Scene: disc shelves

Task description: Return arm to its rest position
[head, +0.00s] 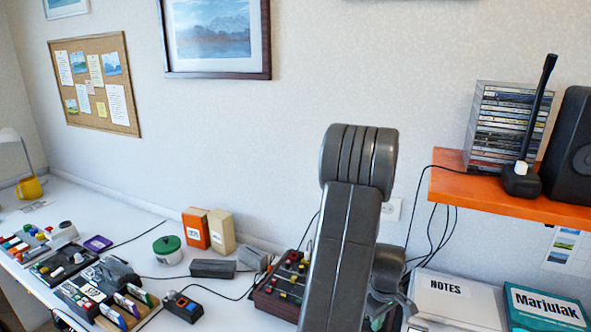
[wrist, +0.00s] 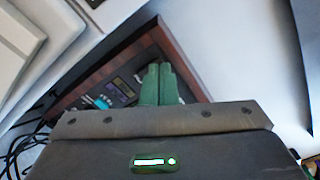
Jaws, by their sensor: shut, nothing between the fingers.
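My arm shows in the head view as thick dark grey links rising in the lower middle, in front of the wall. My gripper (wrist: 159,70) shows in the wrist view as two green fingers close together, shut and empty. It is over a wood-sided device with a dark panel (wrist: 124,88), seen beyond the fingertips. In the head view my gripper is mostly hidden behind the arm; only a little green shows low by the arm's right side.
The white desk (head: 150,215) holds a wood-sided mixer (head: 276,288), a green-lidded pot (head: 167,249), orange (head: 195,229) and cream boxes (head: 221,232), and several devices at left. An orange shelf (head: 445,187) bears a disc rack (head: 503,125) and a speaker (head: 572,150).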

